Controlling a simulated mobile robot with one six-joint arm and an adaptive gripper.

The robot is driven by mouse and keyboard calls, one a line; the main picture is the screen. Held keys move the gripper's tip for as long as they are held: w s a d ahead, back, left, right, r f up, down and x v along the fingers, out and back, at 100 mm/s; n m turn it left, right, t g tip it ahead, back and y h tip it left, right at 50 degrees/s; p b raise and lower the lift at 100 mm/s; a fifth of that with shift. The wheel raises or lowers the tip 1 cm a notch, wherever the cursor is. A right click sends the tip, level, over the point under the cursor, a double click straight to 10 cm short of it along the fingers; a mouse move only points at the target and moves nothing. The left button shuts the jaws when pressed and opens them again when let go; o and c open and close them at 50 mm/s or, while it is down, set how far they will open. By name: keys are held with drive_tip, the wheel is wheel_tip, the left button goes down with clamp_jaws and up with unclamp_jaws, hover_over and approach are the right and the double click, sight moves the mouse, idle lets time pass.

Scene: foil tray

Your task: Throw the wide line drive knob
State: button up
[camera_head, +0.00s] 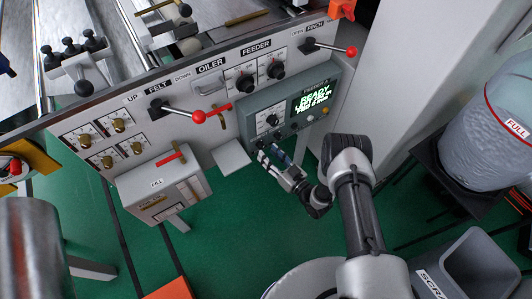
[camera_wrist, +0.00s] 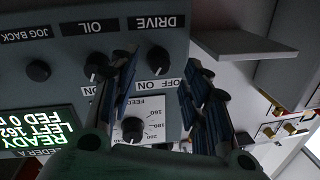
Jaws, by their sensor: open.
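In the wrist view, which shows the panel upside down, the black drive knob (camera_wrist: 158,60) sits beside the DRIVE label, with OFF and ON marks near it. My gripper (camera_wrist: 162,72) is open, its blue-padded fingers on either side of this knob in the picture. I cannot tell whether they touch it. In the head view my gripper (camera_head: 268,152) is at the lower left edge of the grey control box (camera_head: 250,124). There the knob is hard to tell apart from the fingers. No label naming a wide line is readable.
The oil knob (camera_wrist: 97,65) is close beside the left finger, and the jog back knob (camera_wrist: 38,70) is farther left. A feed dial (camera_wrist: 132,128) lies between the fingers' lower parts. A lit display (camera_head: 313,97) reads READY. Red-knobbed levers (camera_head: 198,117) project from the machine front.

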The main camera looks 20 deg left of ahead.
sight(261, 146)
drive_tip(key=shift+x, duration=1.35)
drive_tip(key=shift+c, duration=0.3)
drive_tip(key=shift+d, duration=0.1)
clamp_jaws()
drive_tip(key=shift+n, duration=0.3)
drive_tip(key=n+h, duration=0.1)
drive_tip(key=n, duration=0.4)
drive_tip(key=shift+r+p, duration=0.15)
drive_tip(key=shift+p, duration=0.25)
drive_tip(key=n+p, duration=0.1)
drive_tip(key=n, duration=0.4)
drive_tip(key=shift+h, duration=0.4)
drive_tip(key=shift+n, duration=0.3)
